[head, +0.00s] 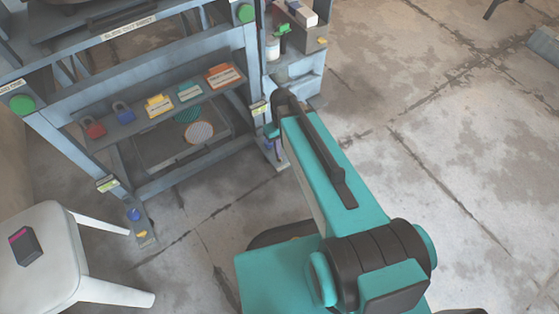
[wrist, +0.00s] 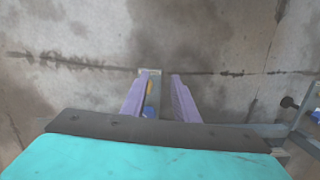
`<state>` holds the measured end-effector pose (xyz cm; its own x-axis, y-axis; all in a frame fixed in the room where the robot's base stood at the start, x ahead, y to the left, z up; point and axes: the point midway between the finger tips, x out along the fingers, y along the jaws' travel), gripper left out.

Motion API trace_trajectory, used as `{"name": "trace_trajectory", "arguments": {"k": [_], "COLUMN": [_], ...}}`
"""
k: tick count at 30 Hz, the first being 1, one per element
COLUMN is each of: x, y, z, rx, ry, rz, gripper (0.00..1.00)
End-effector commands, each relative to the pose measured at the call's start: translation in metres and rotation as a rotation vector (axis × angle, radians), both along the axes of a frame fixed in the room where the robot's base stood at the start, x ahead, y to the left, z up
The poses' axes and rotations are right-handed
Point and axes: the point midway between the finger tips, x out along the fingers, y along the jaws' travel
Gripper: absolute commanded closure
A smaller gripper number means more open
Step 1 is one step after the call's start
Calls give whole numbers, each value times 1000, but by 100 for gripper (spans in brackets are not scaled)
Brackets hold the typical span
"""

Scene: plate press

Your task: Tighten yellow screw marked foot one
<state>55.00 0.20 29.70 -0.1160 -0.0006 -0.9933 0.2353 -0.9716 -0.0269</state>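In the head view, the press's left foot (head: 147,241) stands on the floor with a small yellow screw (head: 141,235) and a blue knob (head: 134,214). The right foot (head: 281,167) is partly hidden behind my arm. In the wrist view, my gripper (wrist: 160,75) has two purple fingers spread apart, with nothing held. A foot plate (wrist: 149,72) shows beyond them, with a yellow screw (wrist: 150,88) and a blue part (wrist: 148,112) next to the left finger. I cannot tell whether that finger touches them. Foot labels are too small to read.
The press frame (head: 70,150) carries a shelf with padlocks (head: 94,129) and coloured tags (head: 158,105). A side rack (head: 297,65) holds bottles and boxes. A white stool (head: 45,255) bearing a dark device (head: 25,246) stands at left.

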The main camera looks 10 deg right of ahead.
Motion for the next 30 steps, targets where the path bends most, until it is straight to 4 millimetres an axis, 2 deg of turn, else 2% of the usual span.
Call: {"name": "trace_trajectory", "arguments": {"k": [1, 12, 18, 30], "x": [10, 55, 64, 64], "y": [0, 0, 0, -1], "z": [-10, -11, -7, -5], "rx": [0, 5, 5, 5], "ry": [-16, -97, -115, -116], "rz": [7, 62, 74, 75], "gripper": [73, 73, 73, 73]}}
